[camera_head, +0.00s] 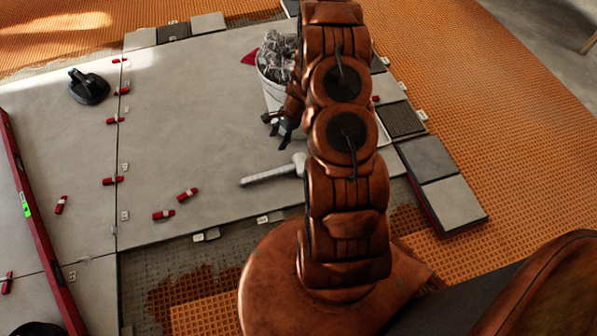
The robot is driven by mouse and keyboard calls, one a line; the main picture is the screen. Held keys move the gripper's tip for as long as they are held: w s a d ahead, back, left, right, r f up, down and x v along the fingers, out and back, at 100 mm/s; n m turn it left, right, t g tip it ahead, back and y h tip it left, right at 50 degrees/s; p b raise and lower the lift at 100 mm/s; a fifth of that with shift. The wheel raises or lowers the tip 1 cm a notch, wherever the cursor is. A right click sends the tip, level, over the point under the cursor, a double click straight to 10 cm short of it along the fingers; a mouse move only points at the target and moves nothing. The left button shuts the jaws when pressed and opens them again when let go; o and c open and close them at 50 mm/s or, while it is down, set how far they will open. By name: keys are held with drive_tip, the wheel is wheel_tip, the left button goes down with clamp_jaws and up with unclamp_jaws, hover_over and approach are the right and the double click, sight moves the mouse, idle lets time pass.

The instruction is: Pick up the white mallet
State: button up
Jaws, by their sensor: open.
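The white mallet (272,175) lies on the large grey tile left of my arm. Its pale handle points left, and its head end is partly hidden behind my arm. My gripper (275,126) is dark, open and empty. In the picture it shows above the mallet, beside the bucket, and apart from the mallet. My copper-coloured arm covers part of the area to the right of the mallet.
A white bucket (270,91) filled with grey crumpled material stands behind my gripper. Several red wedges (188,195) lie on the tiles. A black suction cup (88,86) sits at the back left. A red level (38,225) lies at left. Stacked tiles (452,203) stand at right.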

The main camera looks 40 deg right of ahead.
sight(287, 167)
drive_tip(key=d+f+m+b, duration=0.1)
drive_tip(key=f, duration=0.3)
drive_tip(key=s+d+f+m+b, duration=0.1)
drive_tip(key=f, duration=0.3)
drive_tip(key=s+d+f+m+b, duration=0.1)
drive_tip(key=d+f, duration=0.1)
drive_tip(key=f, duration=0.3)
drive_tip(key=shift+s, duration=0.25)
drive_tip(key=shift+a+f+h+b, duration=0.2)
drive_tip(key=shift+f+h+b, duration=0.15)
drive_tip(key=shift+f, duration=0.35)
drive_tip(key=shift+b+x, duration=1.6)
drive_tip(key=shift+x, duration=1.65)
drive_tip(key=shift+w+a+r, duration=0.1)
drive_tip(key=shift+w, duration=0.05)
clamp_jaws()
